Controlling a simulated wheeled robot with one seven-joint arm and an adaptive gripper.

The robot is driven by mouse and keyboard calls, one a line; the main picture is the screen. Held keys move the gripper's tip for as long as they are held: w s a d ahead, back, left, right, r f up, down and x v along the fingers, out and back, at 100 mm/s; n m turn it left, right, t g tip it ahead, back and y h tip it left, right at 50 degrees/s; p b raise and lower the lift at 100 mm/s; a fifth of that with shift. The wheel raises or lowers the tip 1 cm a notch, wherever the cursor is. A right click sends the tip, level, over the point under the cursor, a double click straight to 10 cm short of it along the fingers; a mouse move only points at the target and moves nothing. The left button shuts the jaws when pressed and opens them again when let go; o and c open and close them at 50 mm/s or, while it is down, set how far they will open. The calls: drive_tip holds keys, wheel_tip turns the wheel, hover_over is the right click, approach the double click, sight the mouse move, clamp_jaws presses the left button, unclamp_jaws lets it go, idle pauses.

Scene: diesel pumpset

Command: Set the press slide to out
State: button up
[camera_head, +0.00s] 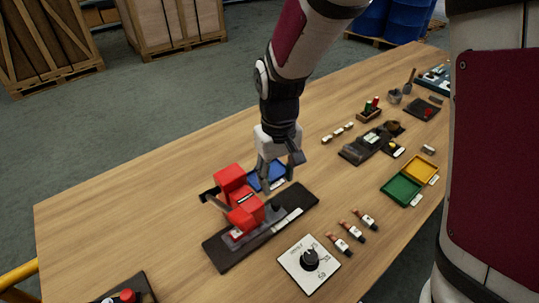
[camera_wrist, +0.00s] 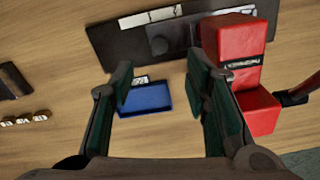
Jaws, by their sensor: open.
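The press is a red block-shaped body (camera_head: 238,195) on a long black base plate (camera_head: 222,258). In the wrist view the red body (camera_wrist: 240,45) is at the right, close to the right finger, and the black base (camera_wrist: 112,42) runs along the top. My gripper (camera_head: 279,170) is open and empty, pointing down behind the press, above a small blue tray (camera_head: 277,168). In the wrist view the tray (camera_wrist: 145,98) shows between the open fingers (camera_wrist: 162,80).
A white dial plate (camera_head: 295,277) with a black knob lies in front of the press, with several small labelled items (camera_head: 352,231) to its right. Green (camera_head: 401,190) and yellow trays are farther right. The table's left part is mostly clear.

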sight(276, 202)
wheel_tip(276, 202, down, 9)
drive_tip(key=shift+r, duration=0.15)
drive_tip(key=shift+c, duration=0.6)
clamp_jaws()
